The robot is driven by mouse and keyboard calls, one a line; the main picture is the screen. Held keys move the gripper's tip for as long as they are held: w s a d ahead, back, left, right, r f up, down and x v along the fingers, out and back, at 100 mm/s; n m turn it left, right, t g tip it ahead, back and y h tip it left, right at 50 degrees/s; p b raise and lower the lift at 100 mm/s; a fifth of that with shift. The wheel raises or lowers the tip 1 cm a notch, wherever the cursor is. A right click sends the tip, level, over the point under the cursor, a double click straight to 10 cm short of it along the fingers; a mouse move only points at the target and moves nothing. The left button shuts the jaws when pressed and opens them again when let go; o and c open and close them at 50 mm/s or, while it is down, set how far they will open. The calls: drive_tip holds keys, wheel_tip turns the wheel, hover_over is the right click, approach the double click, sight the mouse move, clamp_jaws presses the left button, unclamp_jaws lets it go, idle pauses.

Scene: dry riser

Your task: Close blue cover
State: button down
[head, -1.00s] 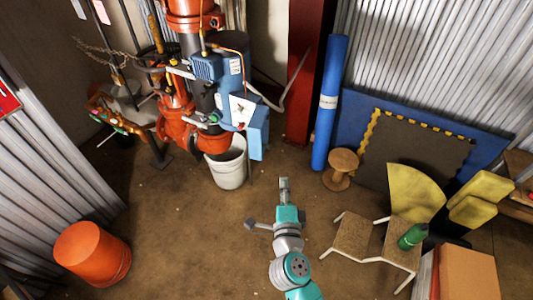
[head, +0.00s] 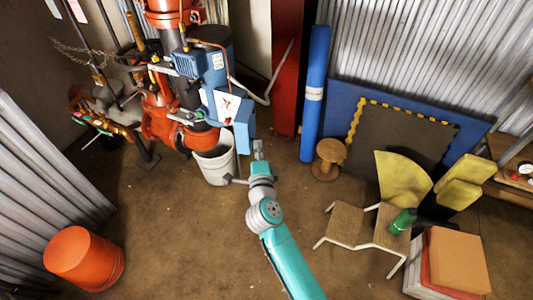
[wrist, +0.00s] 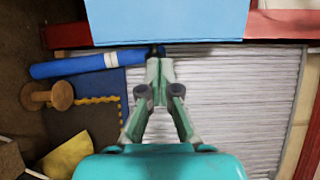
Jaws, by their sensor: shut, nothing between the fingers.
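The blue cover (head: 244,127) hangs at the right side of the blue control box, next to its exposed white panel (head: 228,105), and stands open. In the wrist view a large flat blue surface, likely the cover (wrist: 165,20), fills the top edge. My gripper (head: 257,150) is just below and right of the cover in the head view. In the wrist view the gripper (wrist: 158,62) has its fingertips together and empty, pointing at the lower edge of the blue surface. I cannot tell whether they touch it.
Red valves and pipes (head: 160,120) stand left of the box. A white bucket (head: 215,165) is below it. A blue roll (head: 314,95), wooden spool (head: 329,158) and chairs (head: 360,225) stand to the right. An orange bucket (head: 84,258) is at lower left. The middle floor is open.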

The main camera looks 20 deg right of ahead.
drive_tip(key=shift+w+a, duration=0.35)
drive_tip(key=shift+a, duration=0.2)
drive_tip(key=shift+a, duration=0.1)
